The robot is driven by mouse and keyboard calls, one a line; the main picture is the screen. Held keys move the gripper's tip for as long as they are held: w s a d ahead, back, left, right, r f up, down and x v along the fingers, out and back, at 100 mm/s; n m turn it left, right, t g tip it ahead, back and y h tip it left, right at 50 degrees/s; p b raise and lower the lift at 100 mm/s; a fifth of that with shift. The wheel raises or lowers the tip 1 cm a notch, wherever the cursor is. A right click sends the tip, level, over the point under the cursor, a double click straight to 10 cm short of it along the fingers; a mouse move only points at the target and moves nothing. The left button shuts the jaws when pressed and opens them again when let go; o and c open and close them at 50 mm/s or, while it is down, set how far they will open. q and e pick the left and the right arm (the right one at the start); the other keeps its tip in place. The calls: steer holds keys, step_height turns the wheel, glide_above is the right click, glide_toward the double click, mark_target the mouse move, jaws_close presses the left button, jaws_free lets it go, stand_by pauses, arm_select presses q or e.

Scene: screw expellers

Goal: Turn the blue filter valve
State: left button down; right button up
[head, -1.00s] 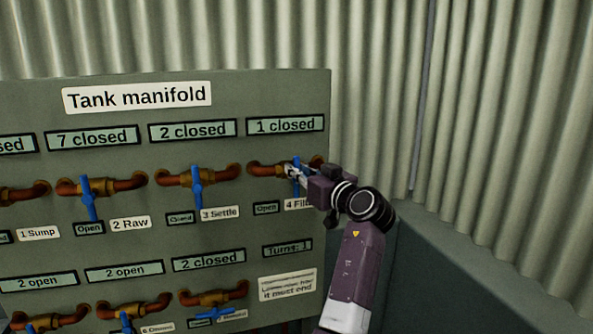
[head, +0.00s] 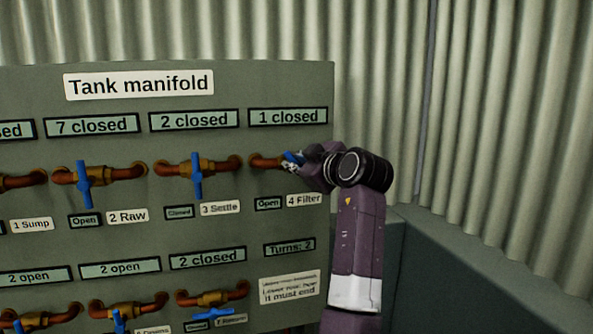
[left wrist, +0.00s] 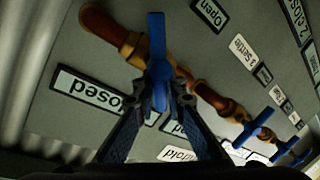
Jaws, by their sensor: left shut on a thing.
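The blue filter valve handle (head: 291,158) is on the copper pipe above the "4 Filter" label (head: 304,200), at the right of the upper row. My left gripper (head: 293,164) is at this handle and partly covers it. In the left wrist view, the blue handle (left wrist: 157,55) stands between the two fingertips (left wrist: 160,97), which are shut on its lower part. The small sign beside the label reads "Open", and the display above reads "1 closed". The turns display (head: 289,247) reads "Turns: 2". My right gripper is not in view.
The Settle valve (head: 196,175) and Raw valve (head: 84,183) are to the left on the same manifold panel (head: 230,95). A lower row of valves (head: 212,298) runs below. A corrugated wall (head: 380,80) stands behind, with free room right of the panel.

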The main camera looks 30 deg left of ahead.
arm_select(q)
steer(key=shift+s+a+f+n+t+h+b, duration=0.15)
steer(key=shift+n+h+b, duration=0.15)
steer(key=shift+n, duration=0.6)
steer(key=shift+s+a+f+n+t+h+b, duration=0.15)
steer(key=shift+n+h+b, duration=0.15)
steer(key=shift+n, duration=0.6)
steer(key=shift+w+d+r, duration=0.1)
steer(key=c, duration=2)
jaws_free()
steer(key=shift+o, duration=0.2)
step_height(320, 180, up, 10)
steer(key=shift+f, duration=0.1)
